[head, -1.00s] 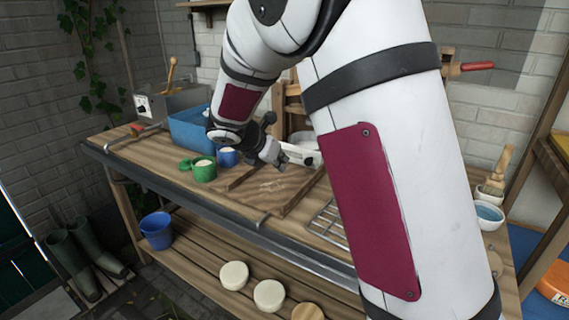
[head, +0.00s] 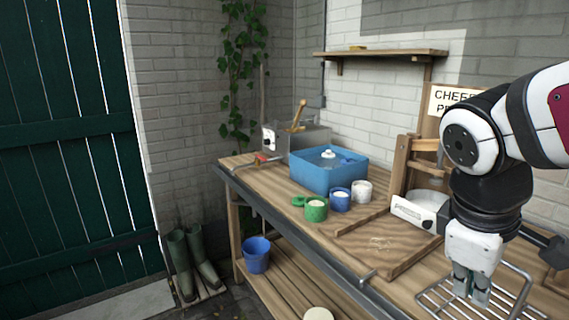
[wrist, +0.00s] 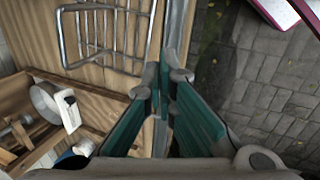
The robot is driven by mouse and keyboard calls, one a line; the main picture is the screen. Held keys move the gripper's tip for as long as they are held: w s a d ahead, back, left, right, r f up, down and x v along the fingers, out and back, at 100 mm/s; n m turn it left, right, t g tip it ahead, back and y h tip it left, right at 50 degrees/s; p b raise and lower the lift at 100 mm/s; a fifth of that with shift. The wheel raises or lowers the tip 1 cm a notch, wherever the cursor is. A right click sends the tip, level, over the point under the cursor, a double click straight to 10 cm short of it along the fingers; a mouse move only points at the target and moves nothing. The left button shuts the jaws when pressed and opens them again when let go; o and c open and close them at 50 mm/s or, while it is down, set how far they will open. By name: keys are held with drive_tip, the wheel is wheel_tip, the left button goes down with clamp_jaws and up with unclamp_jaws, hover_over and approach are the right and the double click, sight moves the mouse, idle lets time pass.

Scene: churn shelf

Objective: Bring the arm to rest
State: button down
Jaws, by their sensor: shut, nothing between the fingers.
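My gripper (head: 471,290) points down at the right of the head view, over or in front of the wire rack (head: 440,306); I cannot tell its height there. In the wrist view my gripper (wrist: 172,78) has its green fingers close together at the tips, with nothing between them. The fingertips appear over the bench's front rail, with the wire rack (wrist: 100,35) to their left and the paved floor (wrist: 255,80) to their right. My arm is bent at the right side of the head view.
The wooden bench (head: 325,258) holds a blue tub (head: 325,178), a green cup (head: 315,212), a blue cup (head: 340,203), a white cup (head: 362,190) and a wooden press (head: 401,165). A blue bucket (head: 256,258) is on the lower shelf. Boots (head: 178,262) stand left.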

drive_tip(key=s+a+f+m+y, duration=0.1)
drive_tip(key=s+a+m+y, duration=0.2)
drive_tip(key=s, duration=0.4)
drive_tip(key=s+a+f+m+y, duration=0.1)
drive_tip(key=s+a+m, duration=0.35)
drive_tip(key=s, duration=0.25)
wheel_tip(320, 180, up, 13)
drive_tip(key=d+t+p, duration=0.1)
drive_tip(key=t+p, duration=0.1)
drive_tip(key=p, duration=1)
drive_tip(key=shift+w+r, duration=0.2)
